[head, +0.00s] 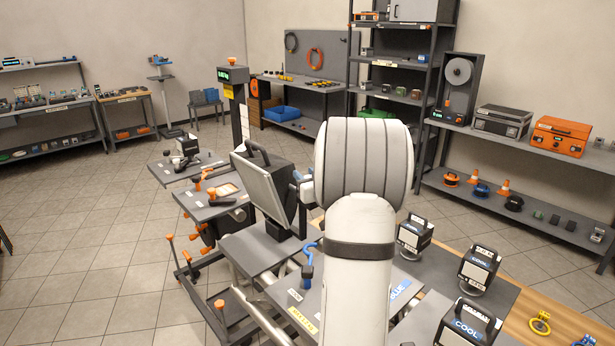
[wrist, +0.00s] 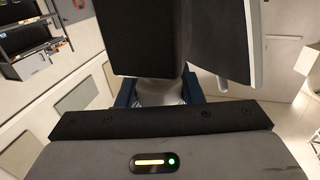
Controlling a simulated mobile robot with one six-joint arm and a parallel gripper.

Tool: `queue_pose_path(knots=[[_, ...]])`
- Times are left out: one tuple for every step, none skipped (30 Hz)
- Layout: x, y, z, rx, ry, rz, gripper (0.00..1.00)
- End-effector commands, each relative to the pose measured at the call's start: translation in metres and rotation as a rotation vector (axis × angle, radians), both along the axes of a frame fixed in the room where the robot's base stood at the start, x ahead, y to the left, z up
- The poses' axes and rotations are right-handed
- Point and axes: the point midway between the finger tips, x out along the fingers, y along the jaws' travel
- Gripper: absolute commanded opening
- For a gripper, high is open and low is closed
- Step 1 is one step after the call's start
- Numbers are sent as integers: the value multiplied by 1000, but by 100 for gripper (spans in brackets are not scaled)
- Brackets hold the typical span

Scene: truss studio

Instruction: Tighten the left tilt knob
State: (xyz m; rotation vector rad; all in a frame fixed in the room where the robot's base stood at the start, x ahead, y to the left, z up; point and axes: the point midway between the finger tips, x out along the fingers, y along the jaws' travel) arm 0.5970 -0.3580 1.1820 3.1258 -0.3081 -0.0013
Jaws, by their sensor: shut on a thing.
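The panel lamp (head: 268,188), a tilted square head with a pale face, dark frame and top handle, stands just left of my raised arm in the head view. In the wrist view its dark housing (wrist: 135,35) fills the upper middle. A pale grey round part, seemingly the left tilt knob (wrist: 162,92), sits below the housing. My gripper (wrist: 160,98) is shut on it, with dark blue finger parts on both sides. The black bar and grey gripper body hide the lower part of the knob. In the head view my arm hides most of the gripper.
Black-and-white COOL lamps (head: 479,268) stand on the bench (head: 500,318) at right. Dark carts (head: 205,205) with orange knobs stand at left. Shelves (head: 515,137) line the back. The tiled floor (head: 100,225) at left is mostly open.

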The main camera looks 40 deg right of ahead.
Motion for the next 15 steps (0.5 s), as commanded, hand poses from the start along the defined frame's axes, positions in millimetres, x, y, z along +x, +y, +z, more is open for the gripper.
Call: queue_pose_path(knots=[[0,0,-1,-1,-3,-9,10],[0,0,-2,-1,-3,-15,10],[0,0,-2,-1,-3,-25,10],[0,0,-3,0,-3,-34,10],[0,0,-3,-1,-4,-43,10],[0,0,-4,-1,-3,-59,10],[-1,0,-5,-2,-4,-71,10],[-1,0,-5,-1,-5,-86,10],[-1,0,-6,0,-5,-106,10],[-1,0,-6,-1,-4,-121,10],[-1,0,-6,-1,-6,-137,10],[-1,-1,-7,-1,-5,-160,11],[-1,-1,-8,0,-5,-177,11],[-1,-1,-8,0,-6,-194,11],[-1,-1,-8,1,-5,-216,11]])
